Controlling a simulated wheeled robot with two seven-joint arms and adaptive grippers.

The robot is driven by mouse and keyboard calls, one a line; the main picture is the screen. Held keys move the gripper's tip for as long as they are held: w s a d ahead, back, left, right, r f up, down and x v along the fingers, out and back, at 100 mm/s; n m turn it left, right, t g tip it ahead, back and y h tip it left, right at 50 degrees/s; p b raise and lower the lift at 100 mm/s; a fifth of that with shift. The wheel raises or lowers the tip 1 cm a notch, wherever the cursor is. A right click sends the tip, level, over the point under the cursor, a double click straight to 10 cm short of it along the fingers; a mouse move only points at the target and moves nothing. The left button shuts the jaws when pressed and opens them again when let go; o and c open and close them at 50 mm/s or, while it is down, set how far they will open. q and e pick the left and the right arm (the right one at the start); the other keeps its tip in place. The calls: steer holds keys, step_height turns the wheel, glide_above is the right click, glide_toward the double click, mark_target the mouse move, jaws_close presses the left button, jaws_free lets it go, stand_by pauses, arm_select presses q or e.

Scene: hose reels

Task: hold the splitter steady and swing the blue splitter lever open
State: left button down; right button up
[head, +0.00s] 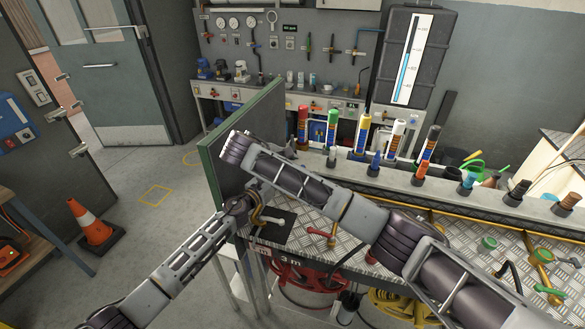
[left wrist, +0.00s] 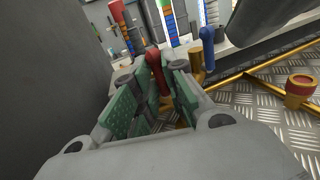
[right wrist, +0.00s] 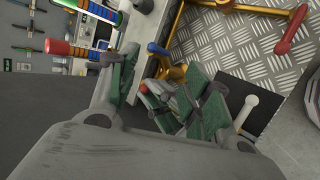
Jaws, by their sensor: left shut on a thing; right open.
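The brass splitter (head: 258,214) sits at the left end of the bench by a dark mat, mostly hidden by my arms. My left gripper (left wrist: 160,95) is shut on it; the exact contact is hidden. A red lever (left wrist: 156,72) stands up between its fingers. The blue splitter lever (left wrist: 207,46) stands just right of them, and also shows in the right wrist view (right wrist: 157,49). My right gripper (right wrist: 165,90) is open above the splitter, with the brass body (right wrist: 172,71) and blue lever beyond its fingertips. It appears apart from the lever. Its fingers are hidden in the head view.
A green-edged panel (head: 243,135) stands close on the left of both hands. A red-handled valve (head: 318,233) lies right of the splitter on the checker-plate bench (head: 342,258). Several coloured nozzles line the back rail. Red hose reel (head: 300,276) hangs below.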

arm_select(q)
steer(key=shift+f, duration=0.1)
arm_select(e)
steer(key=shift+v, duration=1.3)
arm_select(q)
steer(key=c, duration=1.4)
jaws_free()
steer(key=shift+s+a, duration=0.1)
steer(key=shift+v, duration=5.8)
steer(key=shift+s+a, duration=0.15)
steer(key=shift+s, duration=0.05)
arm_select(e)
steer(key=shift+s+a+f, duration=0.1)
steer(key=shift+s, duration=0.05)
